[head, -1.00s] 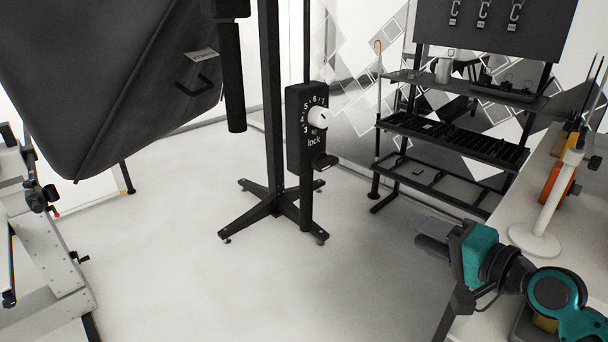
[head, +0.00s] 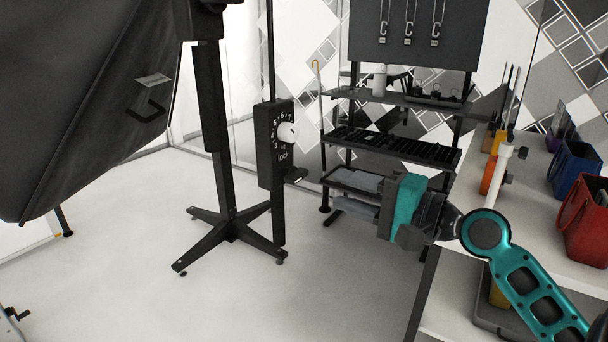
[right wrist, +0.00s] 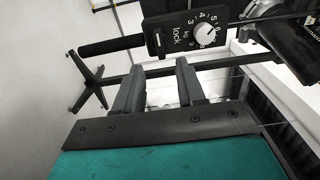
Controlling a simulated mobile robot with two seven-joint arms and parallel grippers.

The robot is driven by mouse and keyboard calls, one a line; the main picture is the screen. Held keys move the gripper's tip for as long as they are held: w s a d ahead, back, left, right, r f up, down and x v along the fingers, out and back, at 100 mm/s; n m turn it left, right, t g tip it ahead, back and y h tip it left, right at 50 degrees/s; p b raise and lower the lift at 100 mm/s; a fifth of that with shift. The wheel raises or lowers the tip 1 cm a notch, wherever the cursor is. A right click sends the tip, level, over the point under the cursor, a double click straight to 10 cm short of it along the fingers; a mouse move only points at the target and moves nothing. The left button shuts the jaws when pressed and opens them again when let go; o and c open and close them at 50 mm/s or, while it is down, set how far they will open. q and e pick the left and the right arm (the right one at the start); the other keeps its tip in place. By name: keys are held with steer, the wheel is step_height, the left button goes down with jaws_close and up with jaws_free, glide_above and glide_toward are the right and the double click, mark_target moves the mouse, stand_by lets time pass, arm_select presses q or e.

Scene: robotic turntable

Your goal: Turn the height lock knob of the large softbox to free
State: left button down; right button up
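The large softbox (head: 85,95) is dark and fills the upper left of the head view, beside its black stand (head: 222,150). A black lock box (head: 268,160) on an upright pole carries the white round height lock knob (head: 288,132), with numbers around it and the word "lock" below. In the right wrist view the knob (right wrist: 205,34) shows beyond the fingers. My right gripper (head: 384,207) is to the right of and below the knob in the head view, apart from it. Its fingers (right wrist: 158,76) are spread with nothing between them. My left gripper is out of view.
A black rack (head: 395,97) with shelves and hanging clamps stands behind. A white table (head: 540,205) with bags and a white stand (head: 498,170) is at the right.

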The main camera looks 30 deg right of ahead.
mark_target(302, 178)
steer(key=p+x, duration=0.1)
steer(key=x, duration=0.6)
steer(key=shift+w+a, duration=0.1)
steer(key=shift+w, duration=0.2)
steer(key=shift+w+a, duration=0.25)
steer(key=shift+w, duration=0.3)
steer(key=c, duration=0.7)
